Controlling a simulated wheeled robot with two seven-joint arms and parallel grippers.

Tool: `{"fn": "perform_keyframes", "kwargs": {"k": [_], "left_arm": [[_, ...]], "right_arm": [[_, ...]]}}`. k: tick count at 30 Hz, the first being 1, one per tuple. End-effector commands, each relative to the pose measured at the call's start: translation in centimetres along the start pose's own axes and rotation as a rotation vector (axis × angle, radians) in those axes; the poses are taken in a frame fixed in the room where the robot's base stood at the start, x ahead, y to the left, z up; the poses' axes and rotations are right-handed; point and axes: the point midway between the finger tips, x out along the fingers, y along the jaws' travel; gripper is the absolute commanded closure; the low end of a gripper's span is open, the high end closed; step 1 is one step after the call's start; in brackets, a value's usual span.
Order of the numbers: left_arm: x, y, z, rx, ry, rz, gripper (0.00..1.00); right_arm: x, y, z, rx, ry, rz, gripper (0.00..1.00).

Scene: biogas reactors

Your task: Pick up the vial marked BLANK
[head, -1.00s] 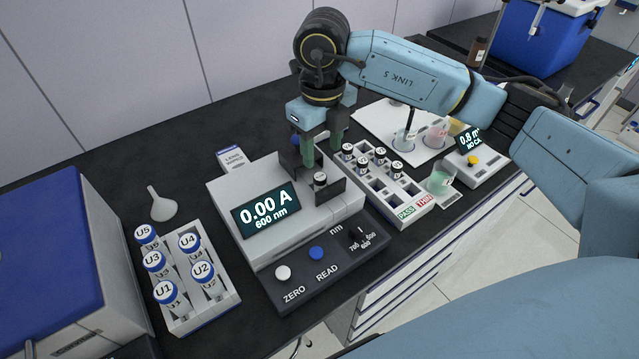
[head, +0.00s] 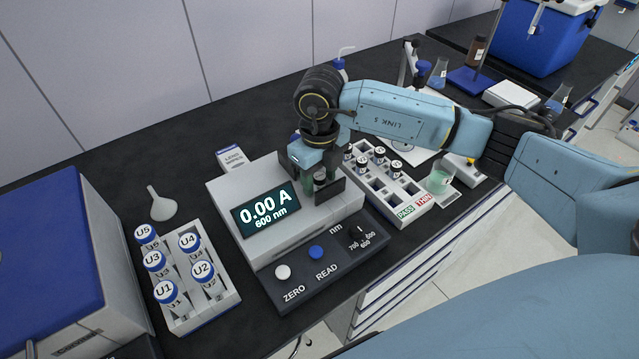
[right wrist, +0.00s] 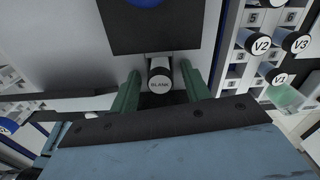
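The vial marked BLANK (right wrist: 160,84) has a pale cap with a dark body and stands in the well of the photometer (head: 228,192). In the head view its cap (head: 320,174) shows low between the fingers. My right gripper (right wrist: 160,76) is open, with one green finger on each side of the vial. In the wrist view a gap shows between the vial and each finger. In the head view the right gripper (head: 319,184) is down at the well and hides part of it. My left gripper is not in view.
A rack (head: 228,293) of blue-capped vials U1 to U5 stands at left. Another rack (head: 406,186) with black-capped vials stands close on the right, beside a beaker (head: 438,180) of green liquid. A white funnel (head: 162,205) lies behind the left rack.

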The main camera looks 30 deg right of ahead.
Motion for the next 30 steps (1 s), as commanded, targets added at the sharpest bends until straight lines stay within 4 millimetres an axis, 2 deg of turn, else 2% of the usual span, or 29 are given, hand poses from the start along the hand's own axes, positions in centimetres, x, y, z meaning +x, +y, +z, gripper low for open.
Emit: {"fn": "perform_keyframes", "kwargs": {"k": [1, 9, 10, 16, 19, 30], "left_arm": [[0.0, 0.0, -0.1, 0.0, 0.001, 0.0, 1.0], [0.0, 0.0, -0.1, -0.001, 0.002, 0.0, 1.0], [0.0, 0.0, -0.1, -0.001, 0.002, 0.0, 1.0], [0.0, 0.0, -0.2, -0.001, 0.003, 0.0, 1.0], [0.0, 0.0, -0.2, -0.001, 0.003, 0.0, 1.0], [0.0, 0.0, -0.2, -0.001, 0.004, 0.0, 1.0]], "right_arm": [[0.0, 0.0, 0.0, 0.0, 0.0, 0.0, 0.6], [-0.1, 0.0, 0.0, 0.0, 0.0, 0.0, 0.95], [-0.1, 0.0, 0.0, 0.0, 0.0, 0.0, 0.97], [-0.1, 0.0, 0.0, 0.0, 0.0, 0.0, 0.97], [-0.8, 0.0, 0.1, 0.0, -0.002, 0.0, 0.97], [-7.8, 0.0, 0.1, -0.001, -0.004, -0.002, 0.97]]}}
